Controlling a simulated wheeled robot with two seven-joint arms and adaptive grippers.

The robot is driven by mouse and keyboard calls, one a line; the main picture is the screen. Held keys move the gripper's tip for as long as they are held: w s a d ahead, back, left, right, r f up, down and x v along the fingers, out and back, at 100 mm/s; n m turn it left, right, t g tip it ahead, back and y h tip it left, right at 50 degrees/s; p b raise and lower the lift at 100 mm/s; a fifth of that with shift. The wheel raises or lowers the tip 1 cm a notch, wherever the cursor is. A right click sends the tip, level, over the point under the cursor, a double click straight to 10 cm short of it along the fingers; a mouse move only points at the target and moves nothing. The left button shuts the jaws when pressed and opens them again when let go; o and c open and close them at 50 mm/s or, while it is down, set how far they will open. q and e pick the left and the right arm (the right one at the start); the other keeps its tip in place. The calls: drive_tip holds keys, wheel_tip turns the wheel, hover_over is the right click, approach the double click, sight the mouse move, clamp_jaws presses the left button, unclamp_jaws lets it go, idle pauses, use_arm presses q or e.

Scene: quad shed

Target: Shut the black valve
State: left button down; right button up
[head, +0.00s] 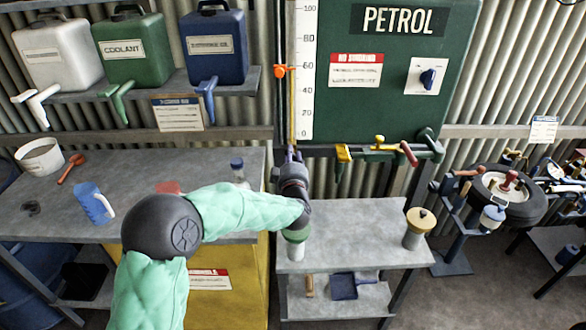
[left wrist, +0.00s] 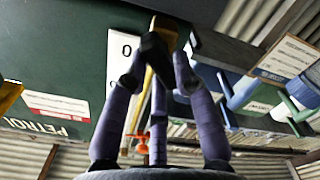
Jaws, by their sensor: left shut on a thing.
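My left gripper (head: 291,158) is at the foot of the sight tube (head: 291,110), at the lower left corner of the green petrol tank (head: 455,55). In the left wrist view its purple fingers (left wrist: 157,68) are closed around a black handle, the black valve (left wrist: 153,46), below a yellow tube. In the head view the gripper and wrist hide this valve. How far the handle is turned cannot be told. My right gripper is in neither view.
Yellow (head: 343,153) and red (head: 408,153) handles stick out under the tank to the right. An orange marker (head: 281,71) sits on the tube. A grey bench (head: 340,225) below holds a yellow-lidded jar (head: 419,230). Coolant (head: 135,50) and other jugs stand on the left shelf.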

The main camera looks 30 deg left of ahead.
use_arm(q)
drive_tip(key=shift+s+a+f+n+b, duration=0.1)
drive_tip(key=shift+n+b, duration=2.2)
drive_tip(key=shift+b, duration=0.55)
drive_tip(key=shift+s+a+f+n+b, duration=0.1)
drive_tip(key=shift+n+b, duration=2.2)
drive_tip(key=shift+b, duration=0.5)
drive_tip(key=c, duration=1)
unclamp_jaws()
drive_tip(key=v, duration=1.2)
drive_tip(key=shift+w, duration=0.1)
